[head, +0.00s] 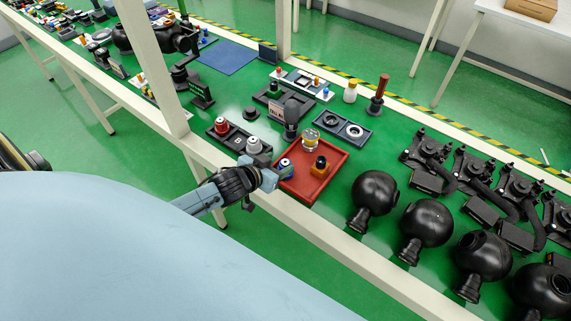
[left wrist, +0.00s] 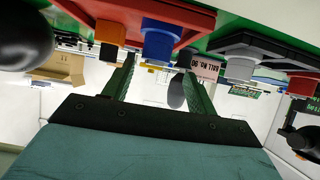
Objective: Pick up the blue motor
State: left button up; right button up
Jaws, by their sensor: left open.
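The blue motor (head: 285,165) stands at the left edge of the red tray (head: 302,191). My left gripper (head: 273,181) is open beside that edge, close to the motor. In the left wrist view, which looks upside down, the blue motor (left wrist: 158,42) hangs from the red tray (left wrist: 85,9), just beyond the open fingers (left wrist: 159,72) and in line with the gap between them. Nothing is held. I cannot tell whether a finger touches the motor. My right gripper is in neither view.
An orange-and-black motor (head: 320,166) and a clear-and-yellow part (head: 310,139) share the red tray. A dark tray (head: 238,139) with red and white parts lies just left. Black spheres (head: 374,192) stand to the right. A pale post (head: 150,62) rises left of my gripper.

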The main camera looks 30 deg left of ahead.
aim_at(288, 162)
pick_arm(q)
jog(key=shift+s+d+f+b+x, duration=0.1)
jog(key=shift+d+b+x, duration=0.05)
jog(key=shift+x, duration=0.85)
jog(key=shift+s+d+f+b+x, duration=0.1)
jog(key=shift+d+b+x, duration=0.1)
jog(key=shift+x, duration=0.75)
jog(key=shift+d+f+b+x, duration=0.1)
jog(key=shift+f+b+x, duration=0.05)
jog(key=shift+x, duration=0.85)
jog(key=c, duration=1.1)
